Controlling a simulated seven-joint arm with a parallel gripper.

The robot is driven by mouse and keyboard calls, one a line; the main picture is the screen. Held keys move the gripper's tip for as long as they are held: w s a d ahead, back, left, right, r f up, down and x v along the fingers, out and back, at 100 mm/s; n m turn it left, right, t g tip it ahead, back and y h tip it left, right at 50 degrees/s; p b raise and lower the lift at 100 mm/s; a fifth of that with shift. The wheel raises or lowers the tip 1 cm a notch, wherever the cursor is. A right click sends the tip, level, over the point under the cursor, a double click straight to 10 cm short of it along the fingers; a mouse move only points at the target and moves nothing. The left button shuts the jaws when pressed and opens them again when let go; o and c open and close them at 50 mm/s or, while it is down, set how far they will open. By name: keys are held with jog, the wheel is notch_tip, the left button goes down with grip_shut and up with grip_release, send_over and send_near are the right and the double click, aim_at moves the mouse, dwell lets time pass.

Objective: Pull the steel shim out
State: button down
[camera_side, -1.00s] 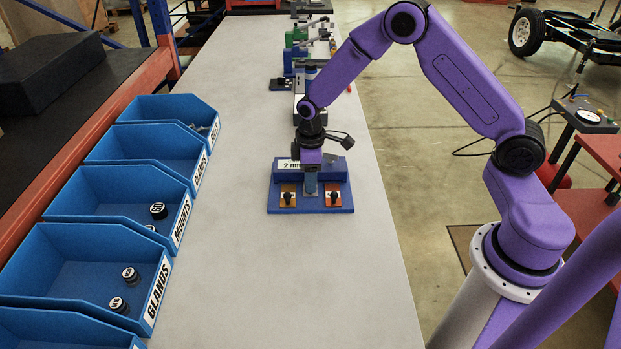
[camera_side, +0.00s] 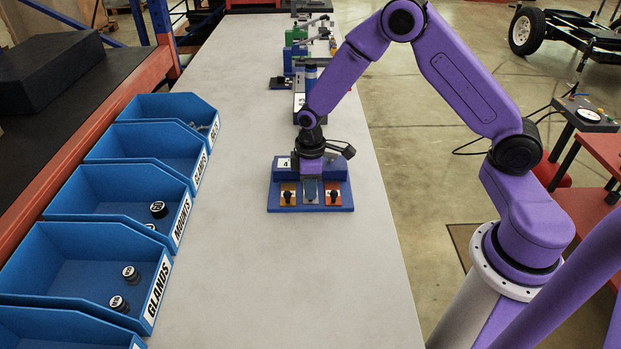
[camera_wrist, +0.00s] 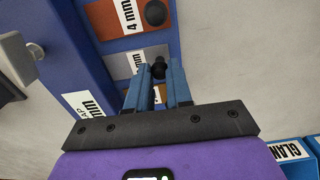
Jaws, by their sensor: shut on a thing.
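A blue fixture (camera_side: 343,180) stands on the bench with three shims in a row. The grey steel shim (camera_wrist: 151,57) is the middle one, with a black knob (camera_wrist: 158,68). My gripper (camera_wrist: 159,80) is shut on that knob, with one blue finger on each side. In the side view my gripper (camera_side: 311,197) comes down in front of the steel shim and hides most of it. The steel shim lies between the two other shims; any gap from its slot cannot be told.
A brass shim (camera_side: 288,194) is to the left and a copper shim (camera_side: 333,195), marked 4 mm, to the right, both close to my fingers. Blue bins (camera_side: 90,270) line the bench's left side. The bench (camera_side: 290,280) in front of the fixture is clear.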

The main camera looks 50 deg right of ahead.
jog(key=shift+s+a, duration=0.45)
jog(key=c, duration=1)
grip_release()
jog(key=shift+a, duration=0.1)
jog(key=shift+r, duration=0.3)
notch_tip(320, 180, up, 17)
jog(key=shift+f, duration=0.1)
